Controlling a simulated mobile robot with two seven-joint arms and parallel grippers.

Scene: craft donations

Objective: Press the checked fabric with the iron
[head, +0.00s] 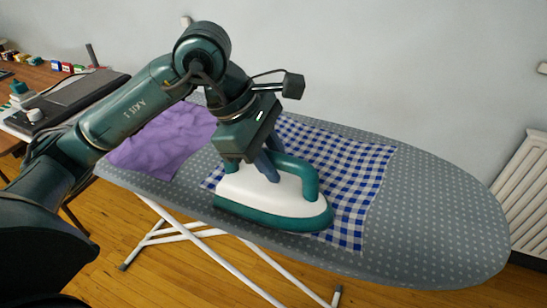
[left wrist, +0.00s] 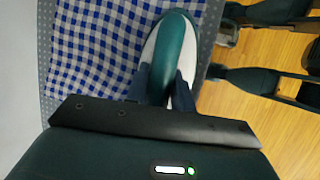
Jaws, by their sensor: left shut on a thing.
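The blue-and-white checked fabric (head: 345,178) lies spread on the ironing board (head: 440,215); it also shows in the left wrist view (left wrist: 95,45). The iron (head: 290,195) has a white body, a teal base and a teal handle. It is level over the fabric's front part, near the board's front edge. I cannot tell whether its base touches the fabric. My left gripper (head: 267,166) is shut on the iron's handle from above. In the left wrist view, the fingers (left wrist: 162,85) are on both sides of the handle (left wrist: 175,45). The fabric beneath the iron is hidden.
A purple cloth (head: 160,145) lies on the board's left part, behind my left arm. A wooden table (head: 50,75) with a dark flat object and small coloured items stands at the far left. A white radiator (head: 525,190) is at the right. The board's right end is clear.

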